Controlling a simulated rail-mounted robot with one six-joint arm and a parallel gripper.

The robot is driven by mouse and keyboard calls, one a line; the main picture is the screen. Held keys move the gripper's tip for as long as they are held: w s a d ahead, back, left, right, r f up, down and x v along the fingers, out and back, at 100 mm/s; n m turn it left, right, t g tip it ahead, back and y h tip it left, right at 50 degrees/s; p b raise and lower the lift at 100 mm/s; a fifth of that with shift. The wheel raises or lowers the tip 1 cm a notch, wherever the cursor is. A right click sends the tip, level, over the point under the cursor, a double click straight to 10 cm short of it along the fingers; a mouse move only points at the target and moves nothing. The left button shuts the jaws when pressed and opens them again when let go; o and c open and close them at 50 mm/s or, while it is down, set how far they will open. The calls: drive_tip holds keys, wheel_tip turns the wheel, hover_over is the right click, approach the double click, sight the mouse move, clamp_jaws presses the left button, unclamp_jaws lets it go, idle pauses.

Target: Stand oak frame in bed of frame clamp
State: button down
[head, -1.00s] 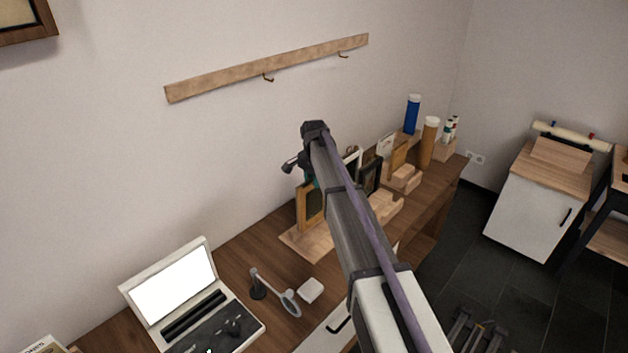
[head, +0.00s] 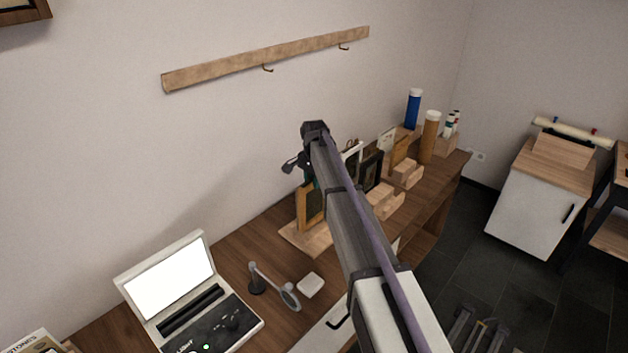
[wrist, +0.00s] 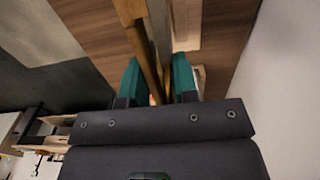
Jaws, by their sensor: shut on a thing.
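My gripper (wrist: 157,78) has two teal fingers closed on either side of a thin tan frame edge in the wrist view. I take this to be the oak frame (wrist: 133,8), seen nearly edge-on. In the head view the oak frame (head: 303,208) is upright, with a dark inside, below my gripper (head: 309,172); my arm hides its right part. It is over a pale wooden board (head: 294,238), which may be the frame clamp's bed. I cannot tell whether its lower edge touches the board.
Several wooden blocks (head: 386,204), a black frame (head: 372,171) and a white frame (head: 353,152) stand to the right along the bench (head: 236,256). Blue (head: 413,110) and tan (head: 429,137) tubes stand farther back.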

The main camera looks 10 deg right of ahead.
drive_tip(key=shift+f+b, duration=1)
drive_tip(key=shift+f, duration=0.3)
drive_tip(key=c, duration=0.8)
unclamp_jaws()
wheel_tip(320, 180, up, 9)
drive_tip(key=p, duration=0.9)
